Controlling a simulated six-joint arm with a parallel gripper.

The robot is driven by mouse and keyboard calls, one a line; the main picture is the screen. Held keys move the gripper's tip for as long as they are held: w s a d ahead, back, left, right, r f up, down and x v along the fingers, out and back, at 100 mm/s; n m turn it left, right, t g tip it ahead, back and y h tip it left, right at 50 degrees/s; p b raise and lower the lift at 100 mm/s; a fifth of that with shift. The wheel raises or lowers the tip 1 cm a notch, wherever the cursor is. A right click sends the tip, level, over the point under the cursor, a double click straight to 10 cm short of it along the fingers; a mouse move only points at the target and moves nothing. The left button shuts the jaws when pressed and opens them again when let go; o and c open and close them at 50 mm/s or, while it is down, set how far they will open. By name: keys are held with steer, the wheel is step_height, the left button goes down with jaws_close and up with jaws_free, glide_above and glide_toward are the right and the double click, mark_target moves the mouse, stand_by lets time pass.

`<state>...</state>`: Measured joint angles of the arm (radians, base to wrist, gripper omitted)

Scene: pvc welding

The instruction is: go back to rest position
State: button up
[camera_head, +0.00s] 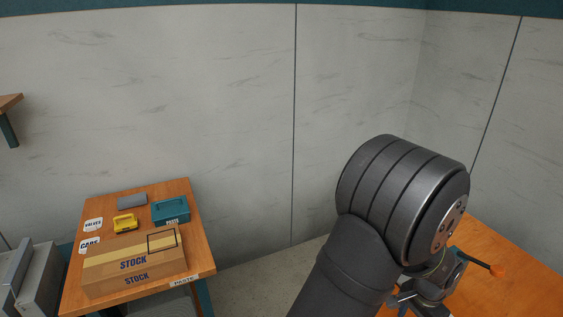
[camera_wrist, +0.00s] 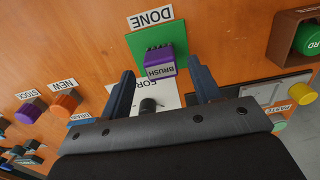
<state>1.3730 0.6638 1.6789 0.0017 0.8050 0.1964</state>
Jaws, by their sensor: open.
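My gripper (camera_wrist: 163,82) is open in the wrist view, with its two blue fingers spread and nothing held between them. Beyond the fingertips, a purple block labelled BRUSH (camera_wrist: 160,62) sits at a green patch (camera_wrist: 142,38) beside the DONE sign (camera_wrist: 151,19). It appears apart from both fingers. A small dark round piece (camera_wrist: 148,105) shows between the fingers near the palm, over a white card that is partly covered. In the head view my dark arm fills the lower right, and I cannot clearly make out the fingers there.
A side table (camera_head: 205,245) at the left holds a STOCK box (camera_head: 135,264), a teal box (camera_head: 171,210) and a yellow item (camera_head: 125,223). Orange (camera_wrist: 66,102) and yellow (camera_wrist: 303,94) cylinders flank my gripper.

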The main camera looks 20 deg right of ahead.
stand_by(0.4)
steer(key=shift+f, duration=0.25)
step_height(320, 180, down, 2)
steer(key=shift+f, duration=0.15)
step_height(320, 180, up, 11)
step_height(320, 180, down, 12)
steer(key=shift+a+f, duration=0.1)
steer(key=shift+f, duration=0.05)
step_height(320, 180, up, 5)
steer(key=shift+s+r, duration=0.1)
steer(key=shift+s, duration=0.05)
steer(key=s+a+r, duration=0.3)
steer(key=s+r, duration=0.4)
steer(key=s, duration=0.4)
steer(key=w+a+f+n, duration=0.2)
steer(key=w+n, duration=0.1)
steer(key=w, duration=0.7)
steer(key=w+a+f+n, duration=0.1)
steer(key=w+f+n, duration=0.1)
steer(key=w, duration=0.8)
steer(key=w+a+f+n, duration=0.2)
steer(key=w+a, duration=0.4)
steer(key=w, duration=0.3)
steer(key=w+a+f+n, duration=0.2)
steer(key=w+a, duration=0.3)
steer(key=w, duration=0.3)
steer(key=shift+w+a+n, duration=0.4)
steer(key=shift+n, duration=0.1)
